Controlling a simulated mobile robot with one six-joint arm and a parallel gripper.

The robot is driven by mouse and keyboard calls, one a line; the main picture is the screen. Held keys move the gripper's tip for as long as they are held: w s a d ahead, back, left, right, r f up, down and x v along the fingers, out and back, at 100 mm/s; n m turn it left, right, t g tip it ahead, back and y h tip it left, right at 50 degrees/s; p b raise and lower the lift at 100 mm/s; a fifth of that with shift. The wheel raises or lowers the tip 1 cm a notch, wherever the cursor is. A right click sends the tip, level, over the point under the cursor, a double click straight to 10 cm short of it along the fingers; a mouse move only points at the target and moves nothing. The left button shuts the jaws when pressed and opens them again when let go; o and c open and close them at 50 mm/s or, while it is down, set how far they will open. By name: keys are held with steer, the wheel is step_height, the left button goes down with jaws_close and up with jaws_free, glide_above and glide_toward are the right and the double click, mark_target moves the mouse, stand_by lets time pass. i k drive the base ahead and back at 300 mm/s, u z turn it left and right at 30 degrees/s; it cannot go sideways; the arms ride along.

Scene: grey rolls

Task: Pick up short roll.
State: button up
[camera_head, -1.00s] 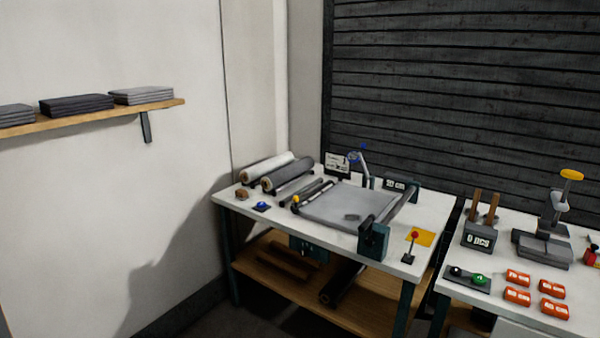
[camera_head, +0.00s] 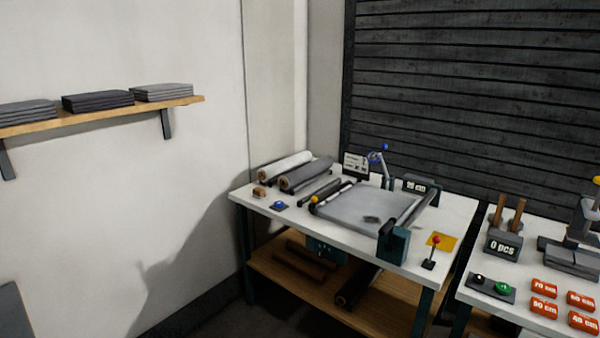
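A grey roll (camera_head: 306,174) and a white roll (camera_head: 283,165) lie side by side on dark holders at the back left of the white-topped table (camera_head: 340,240). On the wooden lower shelf (camera_head: 375,314) lie a dark roll (camera_head: 352,290) and brown pieces (camera_head: 301,263) that look like rolls or bars. I cannot tell which of these is the short roll. My gripper is not in view.
A flat grey sheet (camera_head: 355,210) lies on the table between bars. A red-knobbed lever (camera_head: 434,250) stands at the front right. A second table (camera_head: 515,305) with red tags stands at right. A wall shelf (camera_head: 110,116) holds folded stacks at left.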

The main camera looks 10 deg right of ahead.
mark_target(290, 179)
steer(key=u, duration=0.1)
steer(key=i, duration=1)
steer(key=z, duration=0.1)
